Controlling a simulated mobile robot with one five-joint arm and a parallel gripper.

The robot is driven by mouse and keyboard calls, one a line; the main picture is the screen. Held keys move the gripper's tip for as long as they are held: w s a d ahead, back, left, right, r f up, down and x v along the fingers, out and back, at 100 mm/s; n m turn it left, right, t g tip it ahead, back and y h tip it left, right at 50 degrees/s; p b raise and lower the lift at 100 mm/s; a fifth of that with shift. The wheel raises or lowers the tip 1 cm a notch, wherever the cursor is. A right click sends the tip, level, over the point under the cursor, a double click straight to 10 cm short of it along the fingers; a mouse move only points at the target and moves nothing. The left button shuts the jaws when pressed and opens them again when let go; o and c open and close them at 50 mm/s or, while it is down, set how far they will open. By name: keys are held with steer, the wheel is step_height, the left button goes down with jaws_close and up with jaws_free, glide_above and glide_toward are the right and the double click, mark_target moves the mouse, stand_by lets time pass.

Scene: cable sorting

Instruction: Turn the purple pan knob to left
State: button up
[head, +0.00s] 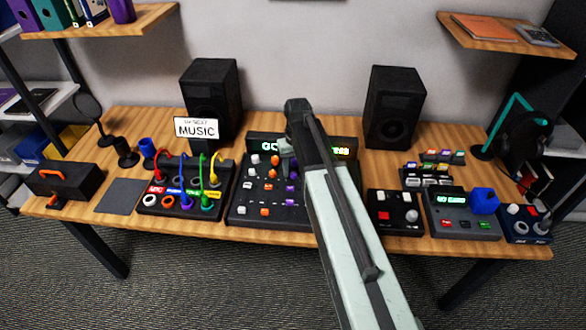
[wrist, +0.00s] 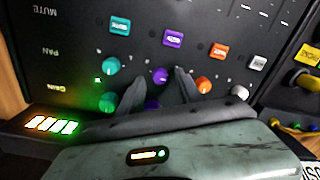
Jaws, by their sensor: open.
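In the wrist view the mixer panel (wrist: 75,25) appears upside down, with rows marked MUTE, PAN and GAIN. The purple pan knob (wrist: 160,75) is in the PAN row, between a teal knob (wrist: 111,66) and an orange knob (wrist: 203,84). My gripper (wrist: 159,79) is open, one finger on each side of the purple pan knob. I cannot tell whether the fingers touch it. A second purple knob (wrist: 152,103) in the GAIN row is partly hidden by my gripper. In the head view my gripper (head: 286,150) is over the mixer (head: 240,214), and my arm covers its right part.
Left of the mixer is a patch box (head: 148,208) with coloured cables. A small pad box (head: 378,198) and a grey device (head: 460,221) stand to the right. Two black speakers (head: 211,92) (head: 394,105) stand behind. The wooden desk (head: 410,243) has little free room around the mixer.

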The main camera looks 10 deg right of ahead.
mark_target(293, 173)
step_height(293, 173, up, 7)
steer(key=p, duration=0.6)
steer(key=shift+d+r, duration=0.1)
steer(key=shift+a, duration=0.2)
steer(key=s+m, duration=0.1)
steer(key=s, duration=1.4)
steer(key=shift+a+f+m+h, duration=0.2)
steer(key=shift+m+h, duration=0.1)
steer(key=shift+m, duration=0.1)
